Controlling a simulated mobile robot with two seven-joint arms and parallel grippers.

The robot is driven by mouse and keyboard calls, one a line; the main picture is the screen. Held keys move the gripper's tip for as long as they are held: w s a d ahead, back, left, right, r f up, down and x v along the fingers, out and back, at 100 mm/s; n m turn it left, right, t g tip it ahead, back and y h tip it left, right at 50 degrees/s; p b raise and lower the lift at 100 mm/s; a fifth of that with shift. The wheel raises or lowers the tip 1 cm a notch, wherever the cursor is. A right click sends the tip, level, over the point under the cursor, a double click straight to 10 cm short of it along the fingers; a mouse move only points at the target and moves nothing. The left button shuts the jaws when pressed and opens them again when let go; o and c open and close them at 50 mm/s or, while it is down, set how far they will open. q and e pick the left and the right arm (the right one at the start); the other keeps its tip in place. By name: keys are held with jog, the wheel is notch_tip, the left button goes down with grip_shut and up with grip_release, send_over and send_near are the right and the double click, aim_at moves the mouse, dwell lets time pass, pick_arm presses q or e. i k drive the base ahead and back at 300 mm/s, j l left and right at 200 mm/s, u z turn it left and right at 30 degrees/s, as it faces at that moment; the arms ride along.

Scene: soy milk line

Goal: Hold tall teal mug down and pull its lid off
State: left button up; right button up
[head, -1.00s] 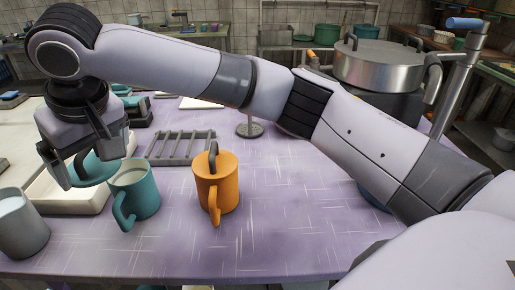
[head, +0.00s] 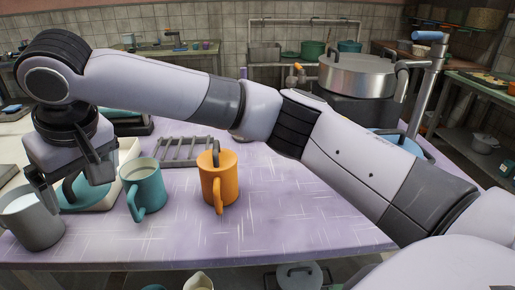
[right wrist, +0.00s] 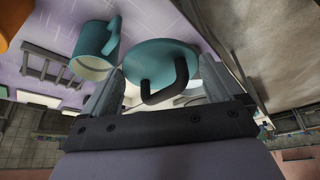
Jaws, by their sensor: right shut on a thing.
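The teal mug (head: 148,192) stands upright on the purple table, its top open and pale liquid inside. In the right wrist view the teal mug (right wrist: 98,42) is beside the gripper, apart from it. My right gripper (head: 72,185) is shut on a teal lid (head: 92,197) with a dark loop handle, left of the teal mug. In the right wrist view the lid (right wrist: 150,58) and its handle lie between the fingers of my right gripper (right wrist: 163,88). The gripper partly hides the lid in the head view. My left gripper is not in view.
A grey mug (head: 38,228) with pale liquid stands close left of the held lid. An orange lidded mug (head: 220,190) stands right of the teal mug. A dark rack (head: 182,152) and a cream tray (head: 112,196) lie behind. The table's front right is clear.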

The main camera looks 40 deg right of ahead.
aim_at(143, 182)
jog(key=j+z, duration=0.1)
jog(key=z, duration=0.3)
jog(key=j+z, duration=0.15)
jog(key=z, duration=0.25)
jog(key=i+z, duration=0.3)
jog(key=i, duration=0.25)
